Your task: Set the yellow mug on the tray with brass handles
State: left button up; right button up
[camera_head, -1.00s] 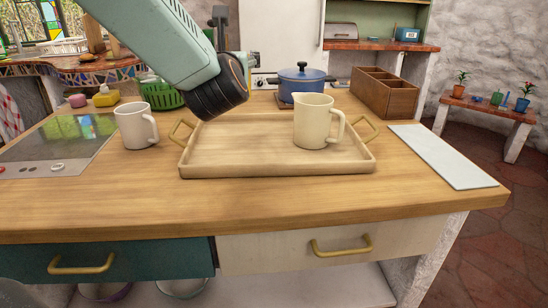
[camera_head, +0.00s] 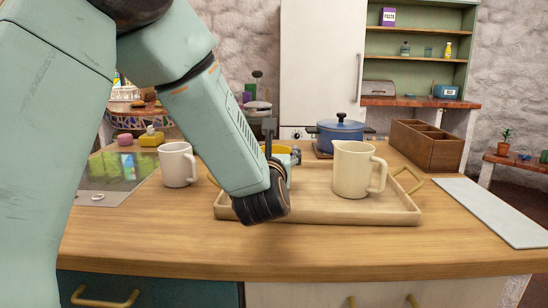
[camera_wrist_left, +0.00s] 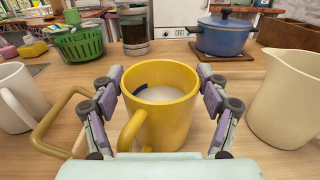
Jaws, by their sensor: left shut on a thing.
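The yellow mug (camera_wrist_left: 143,122) is upright between the fingers of my left gripper (camera_wrist_left: 160,82), which is shut on it. Its handle points toward the wrist camera. In the head view only a bit of the yellow mug (camera_head: 279,150) shows behind my left wrist, at the left part of the tray. The light wooden tray (camera_head: 330,215) has brass handles (camera_head: 408,180) at its ends; my arm covers part of its left side. Whether the mug touches the tray cannot be told. My right gripper is out of view.
A cream pitcher (camera_head: 352,172) stands on the tray's right part. A white mug (camera_head: 176,166) stands left of the tray. Behind are a blue pot (camera_head: 340,136) and a wooden divided box (camera_head: 428,146). A pale slab (camera_head: 490,210) lies right. The counter's front strip is clear.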

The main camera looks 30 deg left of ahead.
pick_arm(q)
jog(key=shift+w, duration=0.1)
jog(key=o, duration=1.4)
jog(key=shift+f, duration=0.15)
jog(key=o, duration=0.4)
